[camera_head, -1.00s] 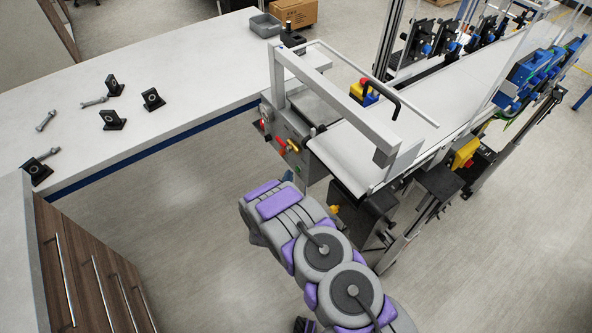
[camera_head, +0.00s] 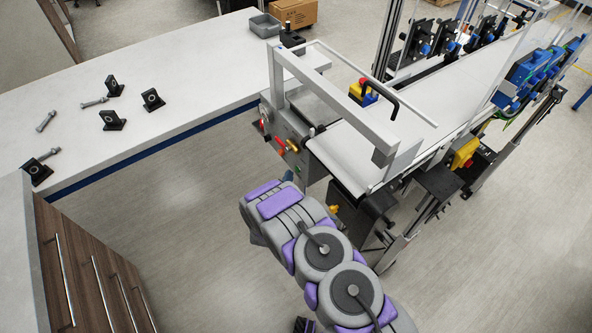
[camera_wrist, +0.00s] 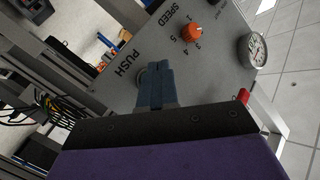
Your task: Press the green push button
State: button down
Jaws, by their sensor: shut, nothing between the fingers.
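The grey control panel (camera_wrist: 205,60) fills the upper middle of the wrist view, with the word PUSH printed on it. My gripper (camera_wrist: 157,72) is shut and empty, its blue-grey fingers pointing at the panel just below the PUSH label. A pale round rim (camera_wrist: 143,73) shows beside the fingertips. The fingers cover most of whatever sits there, and no green button face is visible. I cannot tell whether the tips touch it. In the head view the panel (camera_head: 293,152) is on the conveyor's near end, with my arm reaching up to it.
The panel has an orange speed knob (camera_wrist: 193,33), a round gauge (camera_wrist: 254,50) and a red part (camera_wrist: 243,95). A metal frame (camera_head: 330,108) stands over the conveyor belt (camera_head: 345,160). A white table (camera_head: 150,60) with black brackets and bolts lies left. Open floor lies between.

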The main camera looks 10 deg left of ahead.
jog(key=shift+w+d, duration=0.25)
jog(key=shift+d, duration=0.1)
